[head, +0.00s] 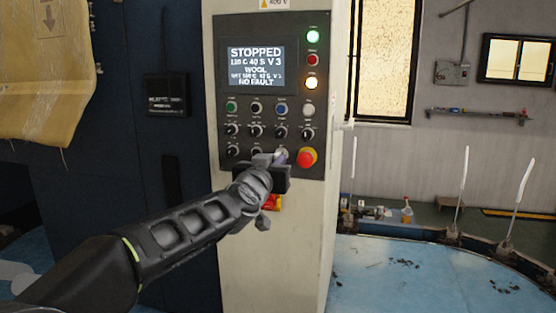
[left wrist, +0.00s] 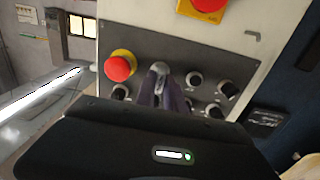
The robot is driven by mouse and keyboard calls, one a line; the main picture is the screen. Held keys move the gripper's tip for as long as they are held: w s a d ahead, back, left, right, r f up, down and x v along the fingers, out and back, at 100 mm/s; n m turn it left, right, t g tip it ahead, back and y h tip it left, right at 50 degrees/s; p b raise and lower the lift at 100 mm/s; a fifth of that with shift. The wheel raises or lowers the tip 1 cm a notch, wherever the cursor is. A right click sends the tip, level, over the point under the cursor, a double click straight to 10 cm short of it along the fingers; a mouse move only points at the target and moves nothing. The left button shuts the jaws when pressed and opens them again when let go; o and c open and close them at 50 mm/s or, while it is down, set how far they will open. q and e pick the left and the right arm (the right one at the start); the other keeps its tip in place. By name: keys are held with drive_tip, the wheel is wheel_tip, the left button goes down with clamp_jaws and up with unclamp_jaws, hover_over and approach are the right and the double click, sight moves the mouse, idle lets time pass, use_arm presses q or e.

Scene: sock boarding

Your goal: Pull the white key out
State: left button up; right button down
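The control panel (head: 268,98) stands on a pale cabinet, and its screen (head: 257,68) reads STOPPED. My left gripper (head: 281,157) is at the panel's lower row, just left of the red stop button (head: 307,157). In the left wrist view, its two dark fingers (left wrist: 162,86) lie close together and meet at a small pale piece (left wrist: 160,68), which looks like the white key. They seem shut on it against the panel. The key's lower part and its slot are hidden by the fingers. My right gripper is not in view.
The red mushroom button (left wrist: 117,67) on its yellow collar is close beside the fingers. Black rotary knobs (head: 255,131) and coloured push buttons (head: 231,107) sit around them. A blue round table (head: 400,270) with upright pale rods lies to the right.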

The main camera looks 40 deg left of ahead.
use_arm(q)
drive_tip(key=shift+w+a, duration=0.1)
drive_tip(key=shift+w, duration=0.2)
drive_tip(key=shift+s, duration=0.2)
drive_tip(key=shift+c, duration=0.5)
clamp_jaws()
drive_tip(key=shift+v, duration=2.25)
